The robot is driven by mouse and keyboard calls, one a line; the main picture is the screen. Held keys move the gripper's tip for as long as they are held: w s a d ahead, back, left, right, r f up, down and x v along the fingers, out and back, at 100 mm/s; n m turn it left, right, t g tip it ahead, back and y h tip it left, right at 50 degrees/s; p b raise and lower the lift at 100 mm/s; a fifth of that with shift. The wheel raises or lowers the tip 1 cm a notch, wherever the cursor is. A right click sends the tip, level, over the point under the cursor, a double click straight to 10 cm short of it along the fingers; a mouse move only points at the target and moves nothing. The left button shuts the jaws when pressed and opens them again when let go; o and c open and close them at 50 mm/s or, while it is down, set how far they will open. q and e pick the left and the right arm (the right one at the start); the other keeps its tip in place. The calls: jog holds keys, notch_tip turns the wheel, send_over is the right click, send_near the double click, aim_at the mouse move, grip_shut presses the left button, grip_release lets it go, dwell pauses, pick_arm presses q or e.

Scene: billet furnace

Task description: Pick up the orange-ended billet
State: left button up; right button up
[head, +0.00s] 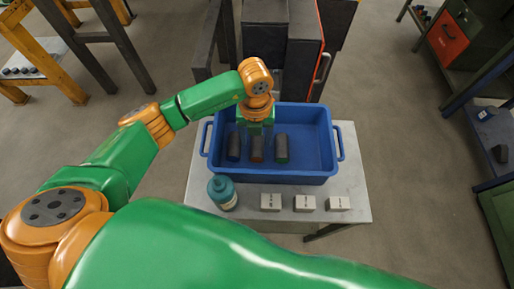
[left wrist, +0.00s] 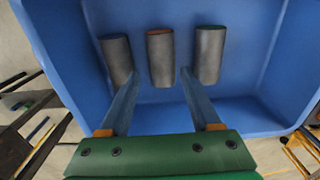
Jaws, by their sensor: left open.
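Three dark grey billets lie side by side in a blue tub (head: 310,170). The middle one is the orange-ended billet (head: 257,152); in the left wrist view (left wrist: 160,58) its orange end is at the top. A blue-ended billet (head: 234,147) lies to its left and a green-ended billet (head: 282,148) to its right. My left gripper (head: 258,135) is over the tub, pointing down at the middle billet. In the left wrist view its open fingers (left wrist: 159,73) reach to either side of that billet's lower end. Whether they touch it I cannot tell. My right gripper is out of view.
The tub stands on a grey table (head: 360,205). A dark furnace-like cabinet (head: 290,50) is close behind the tub. Shelving stands at the right.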

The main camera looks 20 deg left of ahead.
aim_at(257, 144)
pick_arm(q)
jog(key=f, duration=0.5)
jog(key=shift+w+p, duration=0.35)
jog(key=shift+w, duration=0.05)
jog(key=shift+r, duration=0.1)
grip_shut()
dwell(0.8)
